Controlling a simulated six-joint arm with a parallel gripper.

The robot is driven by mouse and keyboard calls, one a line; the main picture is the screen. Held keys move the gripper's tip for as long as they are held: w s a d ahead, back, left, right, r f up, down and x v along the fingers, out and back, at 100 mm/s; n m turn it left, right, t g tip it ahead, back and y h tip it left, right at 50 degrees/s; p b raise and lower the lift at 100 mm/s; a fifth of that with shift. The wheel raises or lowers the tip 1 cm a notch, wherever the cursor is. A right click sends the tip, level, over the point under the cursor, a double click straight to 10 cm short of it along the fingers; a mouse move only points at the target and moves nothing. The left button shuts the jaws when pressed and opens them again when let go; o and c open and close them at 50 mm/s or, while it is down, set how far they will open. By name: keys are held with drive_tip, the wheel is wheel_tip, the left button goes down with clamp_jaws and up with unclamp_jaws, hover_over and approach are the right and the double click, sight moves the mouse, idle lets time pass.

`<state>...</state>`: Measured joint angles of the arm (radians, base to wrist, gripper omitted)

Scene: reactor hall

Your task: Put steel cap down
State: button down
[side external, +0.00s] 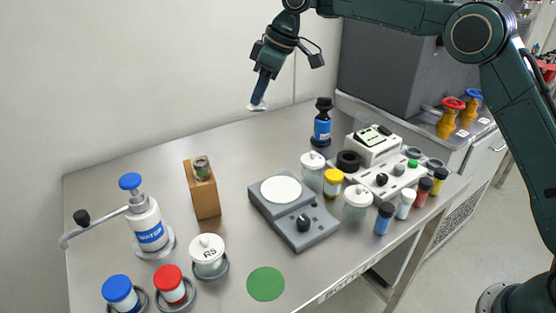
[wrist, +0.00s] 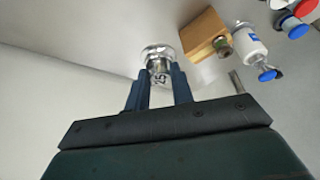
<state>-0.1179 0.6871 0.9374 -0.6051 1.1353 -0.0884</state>
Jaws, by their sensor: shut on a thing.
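My gripper (side external: 261,92) is raised high above the back of the steel table. In the wrist view my gripper (wrist: 160,84) has its two blue fingers closed on the steel cap (wrist: 158,55), a shiny round piece with dark marking on its side. In the side view the steel cap (side external: 257,107) shows as a small pale, tilted shape at the fingertips, well clear of the table.
The table (side external: 135,180) has free room at the back. A wooden block (side external: 203,195), a wash bottle (side external: 147,225), a hotplate (side external: 305,228), a blue-labelled bottle (side external: 322,125) and a green disc (side external: 266,284) stand or lie on it. Several small jars crowd the right side.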

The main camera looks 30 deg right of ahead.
drive_tip(key=w+d+m+t+h, duration=0.1)
drive_tip(key=w+d+m+h, duration=0.1)
drive_tip(key=w+d+m, duration=0.4)
drive_tip(key=shift+w+d+f, duration=0.25)
drive_tip(key=shift+w+d, duration=0.65)
drive_tip(key=shift+d, duration=2)
drive_tip(key=shift+f, duration=0.15)
wheel_tip(320, 180, down, 20)
drive_tip(key=shift+r, duration=0.15)
drive_tip(key=c, duration=1.2)
unclamp_jaws()
drive_tip(key=shift+f, duration=0.2)
drive_tip(key=shift+r, duration=0.1)
